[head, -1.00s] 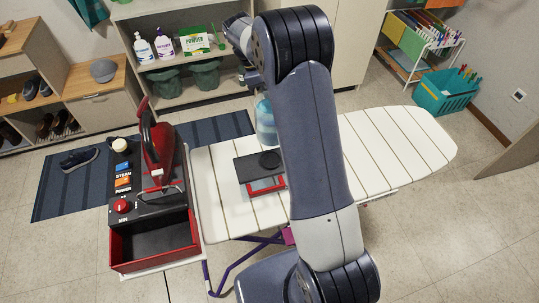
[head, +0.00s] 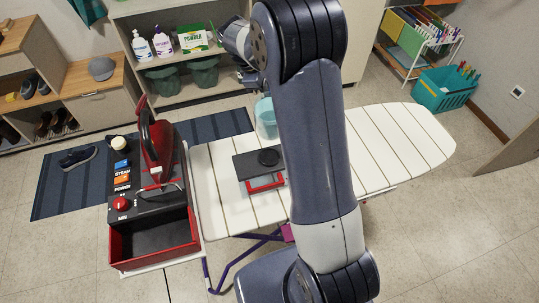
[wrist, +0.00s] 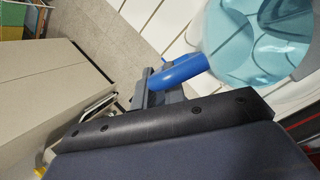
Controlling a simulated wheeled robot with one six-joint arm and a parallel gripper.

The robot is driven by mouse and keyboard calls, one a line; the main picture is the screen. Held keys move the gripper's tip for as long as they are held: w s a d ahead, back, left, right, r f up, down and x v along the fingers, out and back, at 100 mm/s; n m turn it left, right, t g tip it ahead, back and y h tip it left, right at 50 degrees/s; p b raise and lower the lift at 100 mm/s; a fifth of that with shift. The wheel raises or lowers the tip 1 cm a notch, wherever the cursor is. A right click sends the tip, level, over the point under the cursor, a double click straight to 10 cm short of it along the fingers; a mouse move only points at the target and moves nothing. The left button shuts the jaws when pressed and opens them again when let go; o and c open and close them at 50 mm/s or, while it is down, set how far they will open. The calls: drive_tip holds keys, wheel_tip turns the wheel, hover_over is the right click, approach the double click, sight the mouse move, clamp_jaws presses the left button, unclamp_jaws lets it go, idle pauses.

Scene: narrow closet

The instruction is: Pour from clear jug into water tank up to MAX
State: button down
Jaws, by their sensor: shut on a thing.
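The clear jug (head: 266,120) is pale blue and partly hidden behind my arm at the far edge of the ironing board in the head view. In the wrist view the jug (wrist: 262,40) fills the upper right, with a blue handle (wrist: 180,72). My gripper (wrist: 152,88) is shut on that handle; in the head view the arm hides much of it. The likely water tank (head: 265,182) lies on the board left of my arm, with red edges, a dark top and a black round cap. Its MAX mark is too small to make out.
A black and red iron station (head: 150,205) with a red iron (head: 158,150) stands left of the tank, with an empty red-walled bay (head: 195,240) in front. The right half of the ironing board (head: 400,145) is clear. Shelves (head: 190,95) stand behind.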

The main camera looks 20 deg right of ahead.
drive_tip(key=shift+s+f+t+h, duration=0.25)
drive_tip(key=shift+f+t+h, duration=0.15)
drive_tip(key=shift+t, duration=0.7)
idle(0.8)
drive_tip(key=shift+s+a+r+m+t+h, duration=0.25)
drive_tip(key=shift+s+r+m+t+h, duration=0.3)
drive_tip(key=shift+t, duration=0.55)
idle(4.1)
drive_tip(key=shift+s+b, duration=0.1)
drive_tip(key=shift+b, duration=0.35)
idle(0.5)
